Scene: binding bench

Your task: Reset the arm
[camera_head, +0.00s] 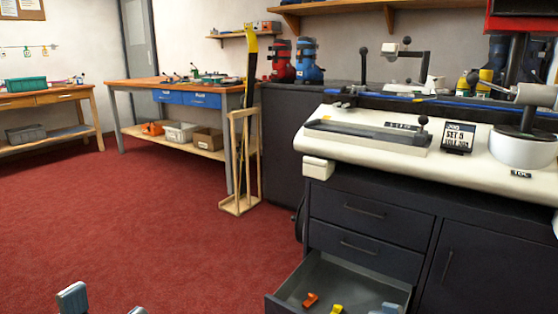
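My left gripper (105,304) is at the bottom left edge of the view. Its two grey fingertips show apart, with nothing between them, over the red carpet. The open drawer (345,279) sticks out of the dark cabinet and holds an orange item (310,300) and a yellow item (336,308).
The dark cabinet (370,225) carries a cream bench machine (465,160) with a small sign (459,138). A wooden stand (240,180) holds a ski upright. Workbenches (190,95) stand behind. The red carpet (110,220) at left is clear.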

